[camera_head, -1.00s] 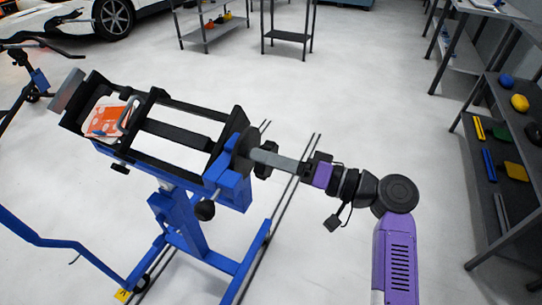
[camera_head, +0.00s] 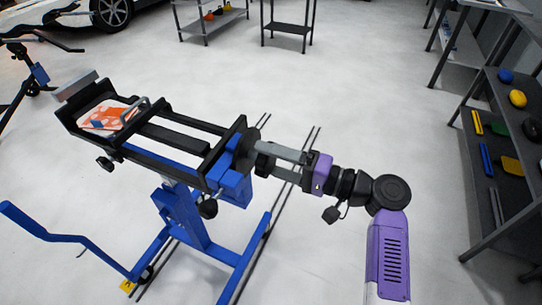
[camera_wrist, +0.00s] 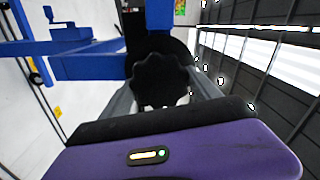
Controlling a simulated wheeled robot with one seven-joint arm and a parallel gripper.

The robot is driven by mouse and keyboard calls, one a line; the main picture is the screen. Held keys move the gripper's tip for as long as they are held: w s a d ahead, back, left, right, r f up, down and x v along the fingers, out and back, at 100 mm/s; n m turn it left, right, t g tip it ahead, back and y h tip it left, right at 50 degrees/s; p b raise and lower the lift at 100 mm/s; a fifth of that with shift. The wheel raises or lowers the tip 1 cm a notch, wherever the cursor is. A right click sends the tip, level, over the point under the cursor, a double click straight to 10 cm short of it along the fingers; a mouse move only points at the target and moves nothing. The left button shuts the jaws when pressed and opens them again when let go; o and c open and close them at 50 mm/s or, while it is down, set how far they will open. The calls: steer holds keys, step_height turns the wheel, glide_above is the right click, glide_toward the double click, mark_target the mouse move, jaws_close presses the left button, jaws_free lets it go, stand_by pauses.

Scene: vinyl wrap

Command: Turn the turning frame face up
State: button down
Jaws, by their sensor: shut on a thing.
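The turning frame (camera_head: 178,143) is a black rectangular frame on a blue stand (camera_head: 178,212). It sits tilted, its far left end higher in the picture, with an orange and white patterned piece (camera_head: 112,115) lying in that end. A round black disc joins its right end to the stand. My gripper (camera_head: 268,157) is at that right end, its grey fingers closed around the black lobed knob (camera_wrist: 160,80). The wrist view shows the knob between the two fingers. The knob is mostly hidden by the fingers in the head view.
A blue bar (camera_head: 62,240) juts out at the lower left. A dark shelf (camera_head: 512,170) with coloured items stands at the right. Small racks (camera_head: 287,28) stand at the back. The floor between the stand and the shelf is mostly clear.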

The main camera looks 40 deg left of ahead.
steer(key=shift+w+m, duration=0.1)
steer(key=shift+m, duration=0.3)
stand_by(0.3)
steer(key=shift+c, duration=2.2)
jaws_free()
steer(key=shift+d, duration=0.1)
steer(key=v, duration=0.7)
steer(key=shift+d, duration=0.3)
steer(key=shift+w, duration=0.1)
